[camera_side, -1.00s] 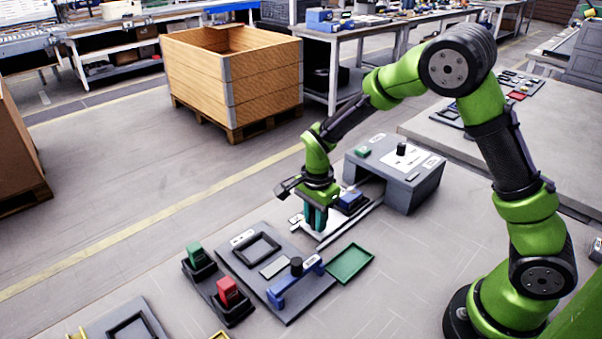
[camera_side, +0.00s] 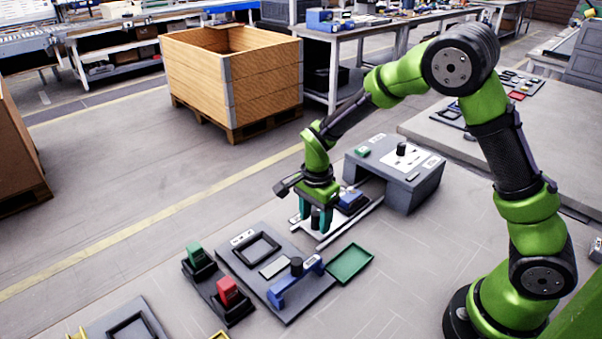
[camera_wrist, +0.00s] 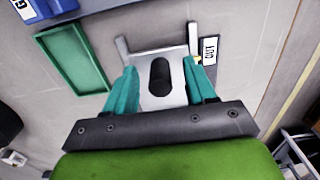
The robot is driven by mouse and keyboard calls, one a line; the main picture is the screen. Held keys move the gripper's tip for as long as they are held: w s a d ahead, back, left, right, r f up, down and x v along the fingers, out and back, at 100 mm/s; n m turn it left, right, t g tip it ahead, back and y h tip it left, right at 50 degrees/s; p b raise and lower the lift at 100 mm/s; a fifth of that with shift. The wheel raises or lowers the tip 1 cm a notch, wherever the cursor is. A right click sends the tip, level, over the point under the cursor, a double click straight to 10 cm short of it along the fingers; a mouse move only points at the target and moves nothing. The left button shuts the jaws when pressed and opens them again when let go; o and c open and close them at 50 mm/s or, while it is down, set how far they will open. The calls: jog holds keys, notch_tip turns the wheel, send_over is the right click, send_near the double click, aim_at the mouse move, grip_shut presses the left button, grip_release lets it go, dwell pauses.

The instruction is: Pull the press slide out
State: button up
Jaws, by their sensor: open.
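The press slide (camera_side: 337,215) is a light plate on two pale rails in front of the grey press (camera_side: 398,175). It is out of the press housing, at the rails' outer part, and a blue part (camera_side: 351,199) rests on it. Its upright black knob (camera_side: 315,219) also shows in the wrist view (camera_wrist: 161,77). My gripper (camera_side: 316,224) has teal fingers and is open. Its fingers (camera_wrist: 160,66) stand on either side of the knob, with gaps between them and it. An "OUT" label (camera_wrist: 210,50) lies beside the slide in the wrist view.
A green tray (camera_side: 350,263) lies in front of the rails. A grey board (camera_side: 244,268) with a black frame and a blue clamp-like bar (camera_side: 296,283) is to the left. A holder with green and red blocks (camera_side: 228,290) stands further left.

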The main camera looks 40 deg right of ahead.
jog(key=shift+r, duration=3.25)
